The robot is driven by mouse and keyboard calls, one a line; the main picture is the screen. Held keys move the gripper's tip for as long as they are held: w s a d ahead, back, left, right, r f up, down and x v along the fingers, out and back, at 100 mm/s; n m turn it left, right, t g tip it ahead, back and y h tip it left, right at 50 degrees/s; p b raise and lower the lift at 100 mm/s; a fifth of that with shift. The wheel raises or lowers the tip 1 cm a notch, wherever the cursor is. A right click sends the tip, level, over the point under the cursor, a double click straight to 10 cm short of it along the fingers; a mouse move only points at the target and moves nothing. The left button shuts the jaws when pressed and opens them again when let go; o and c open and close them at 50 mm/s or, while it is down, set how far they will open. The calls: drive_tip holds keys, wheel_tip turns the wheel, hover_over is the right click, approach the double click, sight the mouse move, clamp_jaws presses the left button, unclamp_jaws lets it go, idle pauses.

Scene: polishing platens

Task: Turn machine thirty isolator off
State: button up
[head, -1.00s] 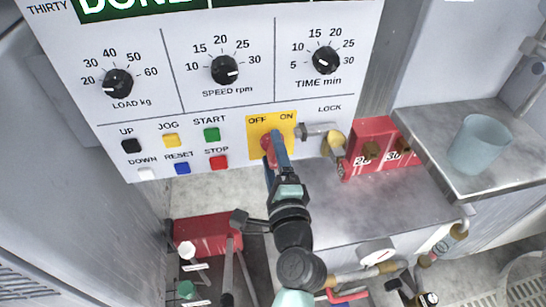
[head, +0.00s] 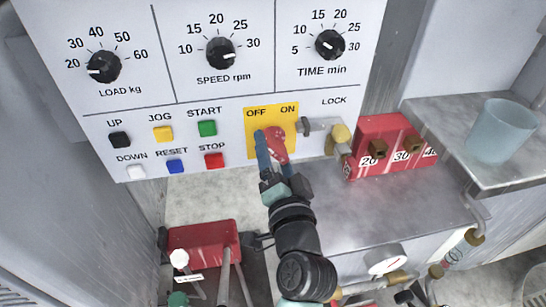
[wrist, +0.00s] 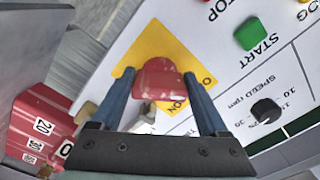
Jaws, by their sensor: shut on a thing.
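The isolator is a red handle (head: 276,143) on a yellow plate (head: 252,118) marked OFF at left and ON at right. The handle looks slightly tilted, its upper end between the two words. My gripper (head: 272,158) reaches up from below with a blue finger on each side of the handle. In the wrist view the red handle (wrist: 160,80) sits between both fingers (wrist: 160,95), and the yellow plate (wrist: 160,45) lies behind it. The fingers hide part of the plate, and the handle's base is hidden.
A lock hasp (head: 318,125) with a brass knob (head: 340,135) sits close right of the plate. A red box (head: 372,128) numbered 20 and 30 stands further right. Push buttons (head: 207,128) and dials (head: 220,53) are left and above. A cup (head: 500,130) stands on a shelf.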

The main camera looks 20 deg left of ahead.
drive_tip(key=shift+f+n+b, duration=0.15)
drive_tip(key=shift+n+b, duration=0.2)
drive_tip(key=shift+n, duration=0.55)
drive_tip(key=o, duration=1.2)
drive_tip(key=shift+o, duration=0.2)
drive_tip(key=p+v, duration=0.2)
drive_tip(key=v, duration=1.1)
drive_tip(key=shift+d, duration=0.15)
